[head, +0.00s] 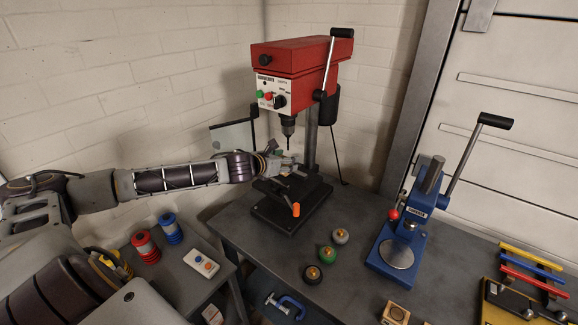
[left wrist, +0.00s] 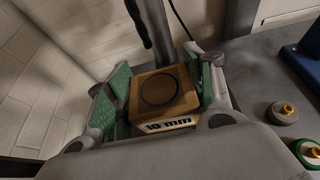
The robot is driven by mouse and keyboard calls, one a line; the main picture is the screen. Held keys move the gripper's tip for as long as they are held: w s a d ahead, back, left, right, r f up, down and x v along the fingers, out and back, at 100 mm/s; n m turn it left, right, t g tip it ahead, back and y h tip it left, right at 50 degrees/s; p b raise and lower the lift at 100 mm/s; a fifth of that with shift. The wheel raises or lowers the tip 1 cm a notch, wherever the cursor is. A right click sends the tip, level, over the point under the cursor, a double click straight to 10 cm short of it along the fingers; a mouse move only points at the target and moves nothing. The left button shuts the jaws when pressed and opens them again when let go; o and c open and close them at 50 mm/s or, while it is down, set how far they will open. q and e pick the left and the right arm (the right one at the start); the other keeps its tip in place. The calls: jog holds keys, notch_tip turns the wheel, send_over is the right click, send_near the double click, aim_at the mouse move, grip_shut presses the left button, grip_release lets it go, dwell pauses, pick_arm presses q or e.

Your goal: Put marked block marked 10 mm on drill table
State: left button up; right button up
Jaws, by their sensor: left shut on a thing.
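A wooden block marked "10 mm" (left wrist: 162,92) with a dark ring on its top sits between the green-padded fingers of my left gripper (left wrist: 158,98) in the left wrist view. My left gripper (head: 283,162) is shut on it. In the head view, the gripper is just below the chuck (head: 288,128) of the red drill press (head: 297,62), over the dark drill table area (head: 308,184). The gripper hides part of the table, and I cannot tell whether the block touches it. My right gripper is not in view.
An orange-tipped handle (head: 296,210) sticks out in front of the drill. Several round knobbed pieces, such as the green one (head: 327,253), stand on the bench. A blue lever press (head: 410,225) is at right. Another wooden block (head: 395,313) lies at the front edge.

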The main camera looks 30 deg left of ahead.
pick_arm(q)
jog(key=shift+w+d+p, duration=0.15)
jog(key=shift+w+p, duration=0.15)
jog(key=shift+w, duration=0.75)
jog(key=shift+f, duration=1.75)
jog(key=shift+f, duration=0.1)
jog(key=shift+f, duration=0.5)
jog(key=o, duration=0.9)
jog(key=shift+c, duration=0.2)
jog(key=shift+o, duration=0.8)
